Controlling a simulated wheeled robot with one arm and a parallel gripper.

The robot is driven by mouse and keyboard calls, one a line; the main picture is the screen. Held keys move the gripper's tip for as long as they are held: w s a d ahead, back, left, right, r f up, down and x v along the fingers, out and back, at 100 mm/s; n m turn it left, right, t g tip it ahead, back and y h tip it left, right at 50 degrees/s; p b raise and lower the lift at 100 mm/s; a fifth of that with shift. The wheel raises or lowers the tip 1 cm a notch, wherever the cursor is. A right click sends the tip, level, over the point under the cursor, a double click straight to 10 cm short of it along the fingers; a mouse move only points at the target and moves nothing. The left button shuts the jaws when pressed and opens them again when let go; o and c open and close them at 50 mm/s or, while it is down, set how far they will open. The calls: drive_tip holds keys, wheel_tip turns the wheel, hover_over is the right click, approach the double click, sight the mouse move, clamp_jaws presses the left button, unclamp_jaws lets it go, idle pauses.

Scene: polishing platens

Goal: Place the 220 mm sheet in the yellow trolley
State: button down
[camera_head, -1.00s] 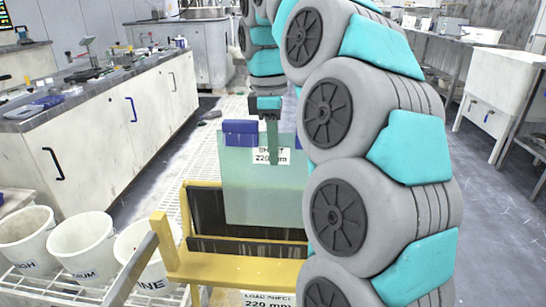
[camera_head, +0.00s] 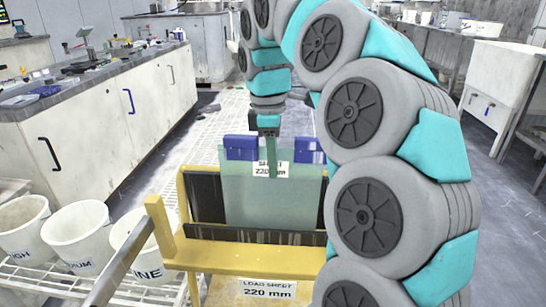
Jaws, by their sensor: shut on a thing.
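The 220 mm sheet (camera_head: 255,205) is a pale green, see-through upright panel with two blue blocks on its top edge and a white label. My gripper (camera_head: 271,165) is shut on its top edge between the blue blocks, and a finger covers part of the label. The yellow trolley (camera_head: 250,257) stands below and around the sheet, with a dark strip along its front and dark panels behind. Its label reads "LOAD SHEET 220 mm". The sheet's lower edge is at or behind the dark front strip; I cannot tell whether it rests on anything.
Several white buckets (camera_head: 76,236) stand on a white grid rack at the left. A long white cabinet bench (camera_head: 95,135) runs along the left. A white sink (camera_head: 490,85) stands at the right. My arm hides the trolley's right side.

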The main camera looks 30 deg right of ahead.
drive_tip(key=c, duration=1)
unclamp_jaws()
drive_tip(key=shift+o, duration=0.2)
drive_tip(key=shift+r, duration=0.1)
drive_tip(key=shift+w+a+r+p, duration=0.1)
drive_tip(key=shift+r+p, duration=0.85)
drive_tip(key=shift+r, duration=0.95)
drive_tip(key=shift+w+a+r+p, duration=0.1)
drive_tip(key=shift+r+p, duration=0.8)
drive_tip(key=shift+r, duration=0.95)
